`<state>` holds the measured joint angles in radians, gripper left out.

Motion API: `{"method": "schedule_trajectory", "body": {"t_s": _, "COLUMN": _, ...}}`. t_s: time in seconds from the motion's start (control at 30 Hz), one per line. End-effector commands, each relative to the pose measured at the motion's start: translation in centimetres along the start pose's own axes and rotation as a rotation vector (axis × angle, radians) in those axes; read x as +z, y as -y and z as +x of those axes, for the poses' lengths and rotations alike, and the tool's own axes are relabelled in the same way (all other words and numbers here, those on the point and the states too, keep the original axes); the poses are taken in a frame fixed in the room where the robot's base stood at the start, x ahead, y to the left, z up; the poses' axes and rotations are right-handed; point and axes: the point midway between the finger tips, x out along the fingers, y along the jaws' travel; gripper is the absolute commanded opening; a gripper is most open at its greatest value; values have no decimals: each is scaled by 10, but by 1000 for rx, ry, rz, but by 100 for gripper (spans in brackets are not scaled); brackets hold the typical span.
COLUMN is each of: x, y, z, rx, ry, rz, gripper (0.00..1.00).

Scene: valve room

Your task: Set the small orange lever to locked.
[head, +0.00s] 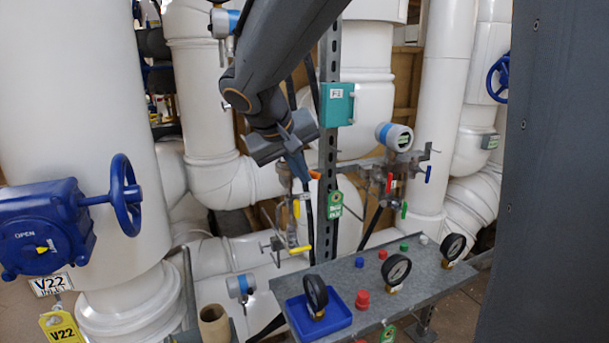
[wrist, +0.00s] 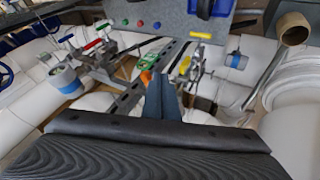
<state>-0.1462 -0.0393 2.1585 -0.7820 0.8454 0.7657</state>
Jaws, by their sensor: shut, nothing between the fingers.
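The small orange lever (head: 315,175) shows in the head view just right of my fingertips, in front of the slotted metal upright. It also shows in the wrist view (wrist: 146,77), just left of the fingers. My gripper (head: 302,176) is shut and empty, its blue-grey fingers together and pointing down beside the lever. The wrist view shows the closed fingers (wrist: 161,82) at the centre. Whether they touch the lever cannot be told. The lever's body and any position marks are too small or hidden to read.
A green tag (head: 335,204) hangs on the upright below the lever. Yellow levers (head: 300,249) sit below left, red, blue and green ones (head: 390,182) at right. A teal box (head: 338,104) is above. A grey shelf (head: 350,272) with gauges and a blue tray (head: 334,322) stands below.

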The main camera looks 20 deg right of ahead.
Motion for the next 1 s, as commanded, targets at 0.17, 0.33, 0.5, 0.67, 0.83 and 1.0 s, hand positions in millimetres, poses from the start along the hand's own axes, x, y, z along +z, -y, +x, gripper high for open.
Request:
{"method": "schedule_trajectory", "body": {"t_s": 0.17, "x": -3, "y": 3, "z": 0, "rx": 0, "ry": 0, "rz": 1, "gripper": 0}}
{"method": "schedule_trajectory", "body": {"t_s": 0.33, "x": -9, "y": 7, "z": 1, "rx": 1, "ry": 1, "rz": 3, "gripper": 0}}
{"method": "schedule_trajectory", "body": {"t_s": 0.5, "x": -12, "y": 9, "z": 1, "rx": 1, "ry": 1, "rz": 4, "gripper": 0}}
{"method": "schedule_trajectory", "body": {"t_s": 0.67, "x": -12, "y": 9, "z": 1, "rx": 1, "ry": 1, "rz": 4, "gripper": 0}}
{"method": "schedule_trajectory", "body": {"t_s": 0.83, "x": -11, "y": 11, "z": 0, "rx": 1, "ry": 1, "rz": 4, "gripper": 0}}
{"method": "schedule_trajectory", "body": {"t_s": 1.0, "x": -5, "y": 24, "z": -9, "rx": 2, "ry": 2, "rz": 7, "gripper": 0}}
